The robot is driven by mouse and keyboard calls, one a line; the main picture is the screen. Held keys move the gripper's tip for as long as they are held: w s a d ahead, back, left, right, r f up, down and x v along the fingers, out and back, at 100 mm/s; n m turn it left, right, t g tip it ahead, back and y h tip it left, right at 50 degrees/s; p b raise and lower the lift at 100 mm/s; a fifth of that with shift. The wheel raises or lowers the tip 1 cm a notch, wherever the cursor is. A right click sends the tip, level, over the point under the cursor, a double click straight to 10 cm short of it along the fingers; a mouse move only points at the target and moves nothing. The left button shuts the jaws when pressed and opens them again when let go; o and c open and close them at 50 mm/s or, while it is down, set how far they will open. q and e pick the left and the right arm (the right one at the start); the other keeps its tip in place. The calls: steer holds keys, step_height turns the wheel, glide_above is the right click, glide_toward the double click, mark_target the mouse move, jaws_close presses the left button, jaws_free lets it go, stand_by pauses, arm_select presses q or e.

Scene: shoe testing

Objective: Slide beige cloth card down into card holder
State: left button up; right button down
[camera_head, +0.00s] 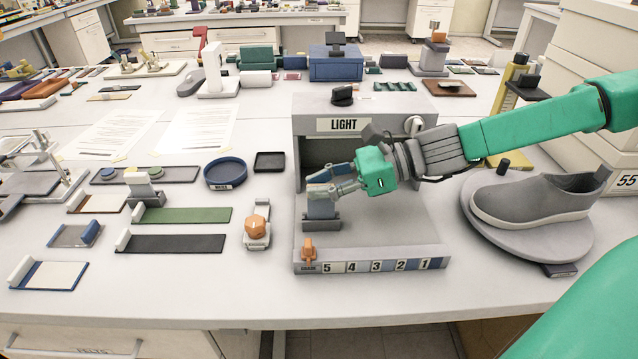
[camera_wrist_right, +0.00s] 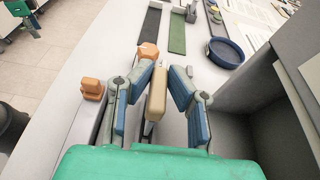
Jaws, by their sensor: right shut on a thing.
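My right gripper (camera_head: 318,186) is inside the open front of the grey light box, over a small grey card holder (camera_head: 322,223) on its floor. In the right wrist view the beige cloth card (camera_wrist_right: 157,92) stands edge-on between the blue-padded fingers of this gripper (camera_wrist_right: 155,92). The gripper is shut on the card.
The grey light box (camera_head: 345,122) has an orange knob (camera_head: 308,248) at its front left corner. A grey shoe (camera_head: 530,197) stands on a round plate at right. Left of the box are an orange-topped dial (camera_head: 257,228), a blue dish (camera_head: 225,172) and dark and green strips.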

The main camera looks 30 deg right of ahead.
steer(key=shift+f+b, duration=0.7)
steer(key=shift+f, duration=0.2)
steer(key=c, duration=1.4)
jaws_free()
steer(key=shift+c, duration=0.2)
steer(key=shift+r, duration=0.1)
steer(key=shift+v, duration=1)
steer(key=shift+s+d+f, duration=0.1)
steer(key=shift+s+d, duration=0.25)
steer(key=shift+d, duration=0.35)
steer(key=shift+s+d+f, duration=0.1)
steer(key=shift+s+d, duration=0.3)
steer(key=shift+d, duration=0.3)
steer(key=shift+s+d, duration=0.35)
steer(key=shift+d, duration=0.4)
steer(key=shift+s+d+f, duration=0.25)
steer(key=shift+s+d, duration=0.25)
steer(key=shift+s, duration=0.05)
steer(key=s+d, duration=0.2)
steer(key=d, duration=0.1)
steer(key=s+d, duration=0.2)
steer(key=d, duration=0.2)
steer(key=s+d, duration=0.2)
steer(key=d, duration=0.2)
steer(key=shift+s+d+r, duration=0.1)
steer(key=shift+d+r, duration=0.1)
steer(key=shift+d, duration=0.05)
